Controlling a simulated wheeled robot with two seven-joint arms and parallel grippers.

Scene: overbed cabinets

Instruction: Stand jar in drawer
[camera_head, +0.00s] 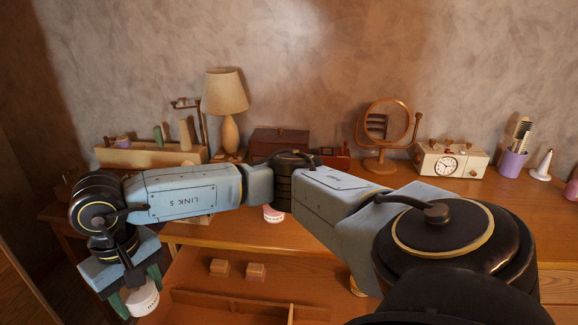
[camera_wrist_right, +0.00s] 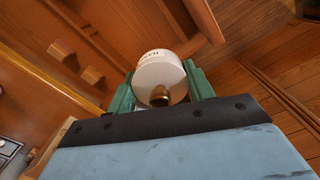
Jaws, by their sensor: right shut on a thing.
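A white jar (camera_head: 143,300) is held between the green fingers of my right gripper (camera_head: 138,291) at the lower left of the head view. In the right wrist view the jar (camera_wrist_right: 158,72) shows its round end and some dark lettering, with the fingers of my right gripper (camera_wrist_right: 161,88) shut on its two sides. An open wooden drawer (camera_head: 240,300) lies to the right of the jar in the head view, partly cut off by the lower edge. The jar appears left of the drawer; its height over it is unclear. My left gripper is not in view.
The dresser top (camera_head: 320,238) holds a lamp (camera_head: 225,100), a wooden box (camera_head: 279,142), a round mirror (camera_head: 386,125), a clock (camera_head: 447,163) and a purple cup (camera_head: 511,164). A pink-and-white container (camera_head: 273,214) stands partly behind my arm. Two wooden knobs (camera_head: 219,267) (camera_head: 255,271) show above the drawer.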

